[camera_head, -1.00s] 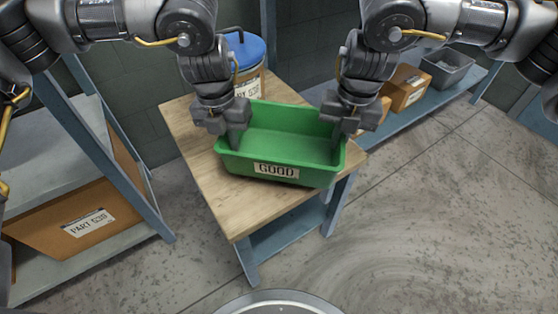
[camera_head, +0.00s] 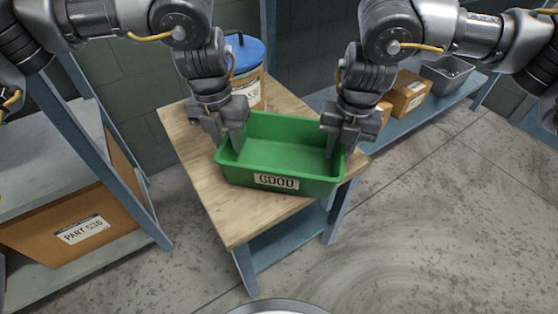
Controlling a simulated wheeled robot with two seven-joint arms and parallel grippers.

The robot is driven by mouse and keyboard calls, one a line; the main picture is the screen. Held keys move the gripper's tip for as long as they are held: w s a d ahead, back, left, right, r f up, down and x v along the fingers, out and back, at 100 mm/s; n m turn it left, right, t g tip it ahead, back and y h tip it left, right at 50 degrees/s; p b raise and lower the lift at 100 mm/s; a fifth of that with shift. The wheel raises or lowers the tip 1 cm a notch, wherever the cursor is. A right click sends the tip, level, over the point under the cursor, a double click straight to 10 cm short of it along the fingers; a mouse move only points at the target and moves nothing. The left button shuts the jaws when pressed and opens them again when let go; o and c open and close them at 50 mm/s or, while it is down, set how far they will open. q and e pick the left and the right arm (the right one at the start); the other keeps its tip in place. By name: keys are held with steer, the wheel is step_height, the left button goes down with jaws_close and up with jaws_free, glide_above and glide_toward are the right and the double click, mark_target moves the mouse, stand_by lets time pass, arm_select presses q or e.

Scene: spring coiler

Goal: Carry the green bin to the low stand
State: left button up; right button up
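The green bin (camera_head: 282,157), with a "GOOD" label on its front, is upright over the wooden tabletop (camera_head: 245,215). Whether its base touches the wood is unclear. My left gripper (camera_head: 227,138) is at the bin's left end wall, and my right gripper (camera_head: 338,142) at its right end wall. Both seem closed on these walls, with fingers reaching inside the rim; the outer fingers are partly hidden. The bin looks empty, though part of its floor is hidden. I cannot tell which piece of furniture is the low stand.
A blue-lidded drum (camera_head: 243,52) stands behind the bin. A shelf (camera_head: 30,190) with a labelled carton (camera_head: 70,225) is at left. A low blue shelf (camera_head: 400,125) at back right holds cartons (camera_head: 407,95) and a grey tub (camera_head: 447,72). The floor (camera_head: 450,220) at right is clear.

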arm_select(q)
step_height(320, 180, up, 9)
steer(key=shift+a, duration=0.3)
arm_select(e)
step_height(320, 180, up, 12)
steer(key=shift+d, duration=0.4)
arm_select(q)
steer(key=shift+a, duration=0.1)
arm_select(e)
steer(key=shift+r, duration=0.1)
